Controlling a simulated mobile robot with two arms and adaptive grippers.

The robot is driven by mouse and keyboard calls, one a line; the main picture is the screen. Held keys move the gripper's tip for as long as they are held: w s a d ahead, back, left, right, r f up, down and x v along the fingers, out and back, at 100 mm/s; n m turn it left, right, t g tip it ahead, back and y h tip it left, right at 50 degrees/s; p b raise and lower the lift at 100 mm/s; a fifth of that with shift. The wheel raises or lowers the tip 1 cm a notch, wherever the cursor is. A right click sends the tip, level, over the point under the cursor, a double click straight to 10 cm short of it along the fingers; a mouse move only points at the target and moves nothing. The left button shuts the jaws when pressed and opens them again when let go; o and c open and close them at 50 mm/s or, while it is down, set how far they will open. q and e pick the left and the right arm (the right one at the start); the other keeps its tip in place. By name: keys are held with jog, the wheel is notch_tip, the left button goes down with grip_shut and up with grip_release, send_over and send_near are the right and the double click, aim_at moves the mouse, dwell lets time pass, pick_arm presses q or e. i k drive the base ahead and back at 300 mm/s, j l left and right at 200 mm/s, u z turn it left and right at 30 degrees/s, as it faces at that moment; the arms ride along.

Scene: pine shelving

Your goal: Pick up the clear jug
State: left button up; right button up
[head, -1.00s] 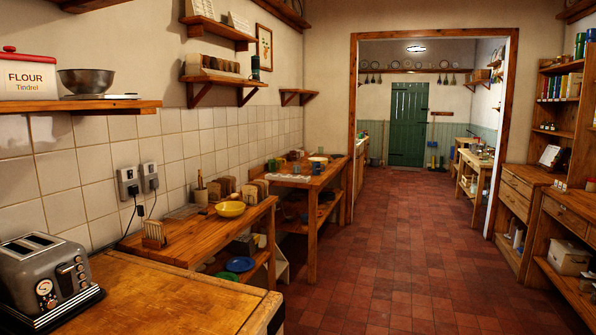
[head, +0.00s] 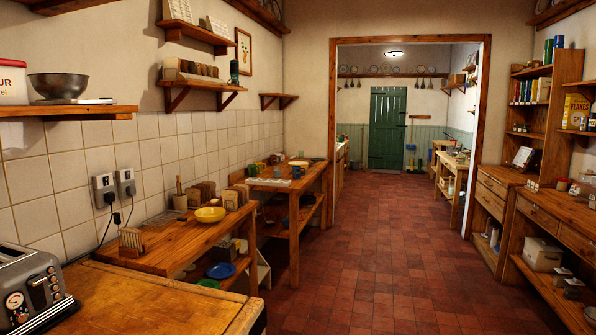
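I cannot make out a clear jug in the head view. Neither of my grippers shows in it. A wooden side table (head: 180,246) against the left wall bears a yellow bowl (head: 210,215), a toast rack (head: 131,241) and several brown blocks or boxes. A second table (head: 290,184) behind it bears mugs and other small things, too small to tell apart. Below, a blue plate (head: 220,271) lies on the lower shelf.
A toaster (head: 35,290) stands on the worktop (head: 150,305) at the near left. Wooden drawers (head: 545,225) and shelving (head: 560,110) line the right side. The red tiled floor (head: 360,255) is clear through the doorway to a green door (head: 387,128).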

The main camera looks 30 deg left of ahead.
aim_at(277, 169)
jog(key=i+u, duration=0.25)
jog(key=i, duration=0.35)
jog(key=i+u, duration=0.1)
jog(key=i, duration=4.8)
